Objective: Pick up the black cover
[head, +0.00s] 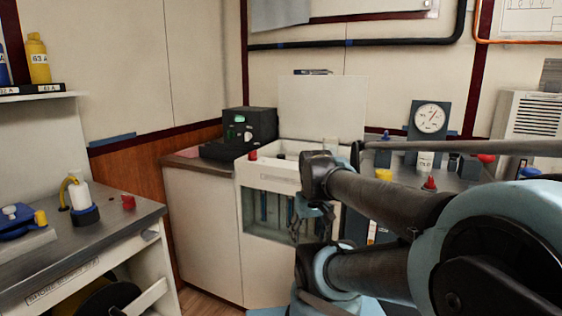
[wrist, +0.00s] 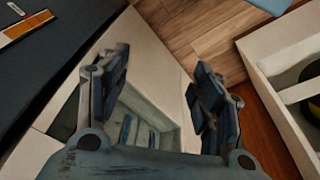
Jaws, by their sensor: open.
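I cannot clearly pick out the black cover. A small dark flat piece (head: 313,72) shows at the top edge of the upright white panel (head: 322,108); I cannot tell whether it is the cover. My gripper (wrist: 162,92) is open in the wrist view, its two dark fingers wide apart with nothing between them. Below and beyond them is the open white cabinet (wrist: 148,130) with blue upright parts inside. In the head view my arm partly hides this cabinet (head: 255,180) and the gripper hangs in front of it.
A black instrument box (head: 248,130) stands on the counter left of the cabinet. A gauge (head: 430,118) and small colored items stand on the right bench. A side bench (head: 110,213) with a white bottle (head: 80,193) is at left. Wooden floor (wrist: 200,35) shows in the wrist view.

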